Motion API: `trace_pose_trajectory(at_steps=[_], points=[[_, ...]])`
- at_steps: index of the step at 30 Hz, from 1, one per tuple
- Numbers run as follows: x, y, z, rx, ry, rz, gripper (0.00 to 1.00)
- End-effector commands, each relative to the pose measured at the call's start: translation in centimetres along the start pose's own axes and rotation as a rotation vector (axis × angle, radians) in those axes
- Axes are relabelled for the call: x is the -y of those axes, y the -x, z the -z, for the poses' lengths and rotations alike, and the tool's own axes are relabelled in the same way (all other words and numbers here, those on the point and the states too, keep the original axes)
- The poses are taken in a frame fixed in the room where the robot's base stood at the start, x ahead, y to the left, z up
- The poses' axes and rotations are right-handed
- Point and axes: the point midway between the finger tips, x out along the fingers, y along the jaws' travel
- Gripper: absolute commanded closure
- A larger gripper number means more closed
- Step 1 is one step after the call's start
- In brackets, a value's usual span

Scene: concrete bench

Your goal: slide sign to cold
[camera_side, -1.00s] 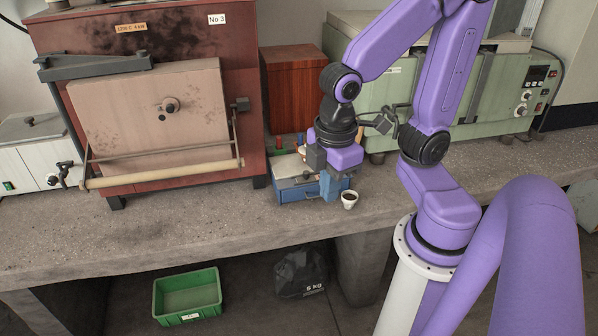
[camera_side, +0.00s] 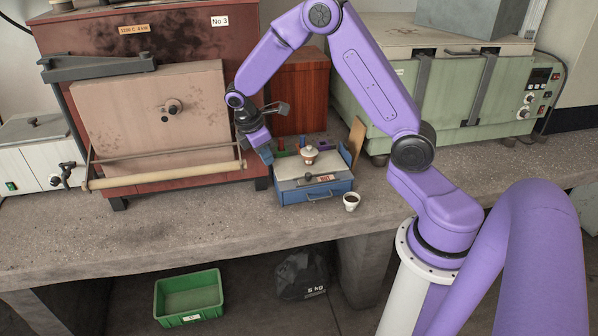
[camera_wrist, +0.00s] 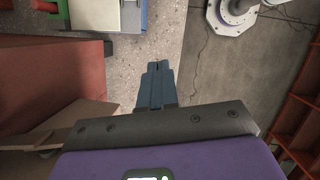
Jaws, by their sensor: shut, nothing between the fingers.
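A small blue box (camera_side: 316,193) with a pale top sits on the bench and carries a dark knob (camera_side: 308,177) in a slot. Beside the knob, to its right, is a small sign with a red patch (camera_side: 327,178); its lettering is too small to read. My gripper (camera_side: 267,157) is shut and empty, tilted at the box's back left corner; I cannot tell whether it touches the box. The wrist view shows the shut fingers (camera_wrist: 157,80) over bare bench, with the box's pale top (camera_wrist: 95,15) at the top left.
A cup of dark liquid (camera_side: 351,201) stands right of the box. The kiln (camera_side: 155,110) and its handle bar (camera_side: 165,175) are close on the left. Bench in front is clear.

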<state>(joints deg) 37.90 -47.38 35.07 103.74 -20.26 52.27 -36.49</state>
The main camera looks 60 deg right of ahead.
Motion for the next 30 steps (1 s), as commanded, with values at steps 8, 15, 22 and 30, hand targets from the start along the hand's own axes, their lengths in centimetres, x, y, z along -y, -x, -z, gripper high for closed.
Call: trace_pose_trajectory(at_steps=[8,15,22,30], points=[[-4.4,-4.8,-2.8,0.055,0.006,0.045,1.00],[-5.2,-5.9,-3.5,0.065,0.009,0.055,1.00],[-5.2,-5.9,-3.5,0.065,0.008,0.055,1.00],[-5.1,-7.7,-3.7,0.068,0.008,0.058,1.00]])
